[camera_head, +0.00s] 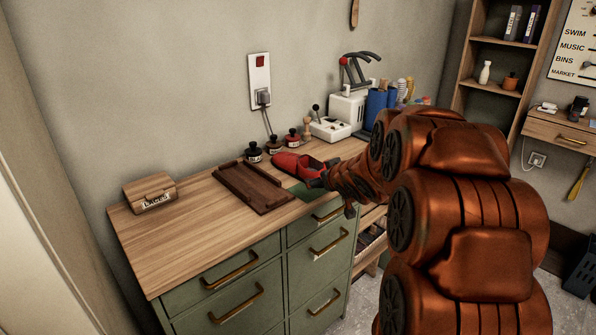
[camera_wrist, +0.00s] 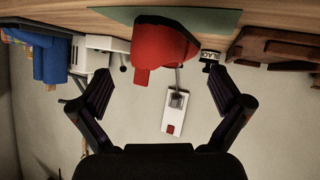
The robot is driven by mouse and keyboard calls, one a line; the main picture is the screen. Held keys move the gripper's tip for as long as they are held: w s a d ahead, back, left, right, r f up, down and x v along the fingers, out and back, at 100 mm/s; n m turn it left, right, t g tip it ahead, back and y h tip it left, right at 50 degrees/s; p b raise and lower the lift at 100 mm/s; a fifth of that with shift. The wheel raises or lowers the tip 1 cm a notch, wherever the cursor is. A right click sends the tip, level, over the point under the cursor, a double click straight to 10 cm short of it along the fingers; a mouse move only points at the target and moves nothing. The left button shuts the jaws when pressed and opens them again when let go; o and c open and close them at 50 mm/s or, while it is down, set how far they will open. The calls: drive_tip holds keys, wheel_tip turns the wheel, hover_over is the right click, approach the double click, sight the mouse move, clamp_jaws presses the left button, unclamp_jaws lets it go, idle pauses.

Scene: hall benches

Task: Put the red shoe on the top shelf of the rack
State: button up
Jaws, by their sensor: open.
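The red shoe (camera_head: 288,162) rests on a green mat (camera_head: 301,193) on the wooden bench top, beside a dark brown tray. My gripper (camera_head: 318,182) is at the near right end of the shoe, partly hidden by my arm. In the wrist view, which looks upside down, the red shoe (camera_wrist: 162,48) shows between and beyond the spread fingers of my gripper (camera_wrist: 160,80). The fingers are open, with nothing held between them. A tall wooden shelf unit (camera_head: 461,75) stands at the back right; I cannot tell whether it is the task's rack.
The brown tray (camera_head: 228,181) lies left of the shoe, and a wooden box (camera_head: 150,193) farther left. Small dark and red bottles (camera_head: 272,145), a white machine (camera_head: 330,129) and blue containers (camera_head: 375,106) stand behind. The bench's front left top is clear.

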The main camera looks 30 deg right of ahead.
sight(304, 160)
drive_tip(key=w+d+t+y, duration=0.1)
drive_tip(key=w, duration=0.1)
drive_tip(key=w+d+f+n+t+y+b, duration=0.1)
drive_tip(key=w+d+t, duration=0.1)
drive_tip(key=shift+d+f+y, duration=0.1)
drive_tip(key=shift+y, duration=0.2)
drive_tip(key=shift+d+f+n+t+y+b, duration=0.2)
drive_tip(key=shift+n+t+y+b, duration=0.3)
drive_tip(key=shift+t+y, duration=0.45)
drive_tip(key=shift+s+n+t+y, duration=0.25)
drive_tip(key=shift+s+t+y, duration=0.05)
drive_tip(key=shift+y, duration=0.4)
drive_tip(key=shift+s+n+t+y, duration=0.25)
drive_tip(key=shift+y, duration=0.4)
drive_tip(key=shift+x, duration=1)
drive_tip(key=shift+f+x, duration=0.15)
drive_tip(key=shift+x, duration=1.25)
drive_tip(key=shift+f+x, duration=0.15)
drive_tip(key=shift+x, duration=1.25)
drive_tip(key=shift+d, duration=0.1)
drive_tip(key=shift+c, duration=0.4)
drive_tip(key=c, duration=1.5)
